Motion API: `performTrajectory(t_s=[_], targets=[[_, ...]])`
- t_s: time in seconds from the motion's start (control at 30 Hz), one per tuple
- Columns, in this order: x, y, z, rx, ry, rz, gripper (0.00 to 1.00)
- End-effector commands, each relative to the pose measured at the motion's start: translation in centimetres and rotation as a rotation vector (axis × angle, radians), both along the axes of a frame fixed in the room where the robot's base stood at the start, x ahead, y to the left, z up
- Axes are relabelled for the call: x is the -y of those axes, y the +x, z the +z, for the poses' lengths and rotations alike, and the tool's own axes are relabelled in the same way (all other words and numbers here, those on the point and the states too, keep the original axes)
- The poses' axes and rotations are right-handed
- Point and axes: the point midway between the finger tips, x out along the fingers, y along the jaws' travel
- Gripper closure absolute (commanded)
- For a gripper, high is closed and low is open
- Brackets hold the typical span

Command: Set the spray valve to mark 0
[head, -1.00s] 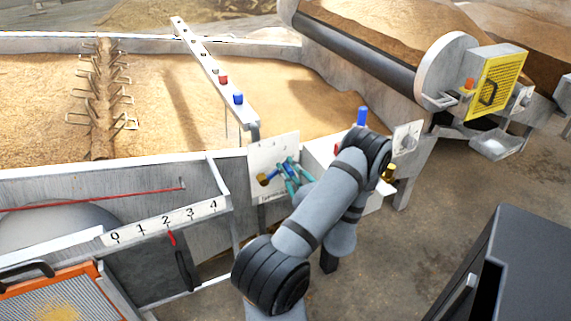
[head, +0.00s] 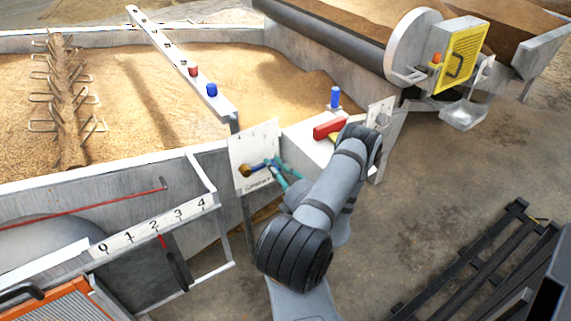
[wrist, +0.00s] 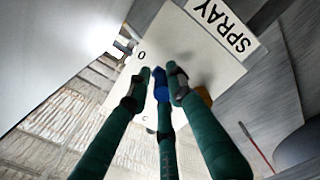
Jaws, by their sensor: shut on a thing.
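The spray valve is on a white plate (head: 244,148) on the trough's side wall; the wrist view shows its SPRAY label (wrist: 218,28) and a 0 mark (wrist: 141,56). The valve has a brass body (head: 245,170) and a blue handle (wrist: 161,85). My gripper (wrist: 160,74) has teal fingers shut around the blue handle, close in front of the plate. In the head view the handle runs from the brass body up and right towards my fingers. The fingers hide part of the plate, and I cannot tell exactly which mark the handle points to.
A white box with a red block (head: 328,129) and a blue knob (head: 335,97) stands just beyond my wrist. A numbered scale (head: 150,228) with a red pointer is at the left. Black slats (head: 470,265) lie at the lower right. The floor between is clear.

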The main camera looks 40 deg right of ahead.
Motion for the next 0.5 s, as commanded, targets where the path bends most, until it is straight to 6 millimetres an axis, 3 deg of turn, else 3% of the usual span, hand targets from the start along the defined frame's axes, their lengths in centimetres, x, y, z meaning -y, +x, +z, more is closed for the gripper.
performTrajectory(t_s=[0.03, 0.4, 0.43, 0.5], targets=[[-1.14, 0.32, -0.37, -0.005, 0.008, 0.027, 1.0], [-1.26, 0.37, -0.46, -0.007, 0.012, 0.027, 1.0], [-1.26, 0.37, -0.47, -0.007, 0.012, 0.027, 0.79], [-1.27, 0.38, -0.47, -0.006, 0.012, 0.028, 0.75]])
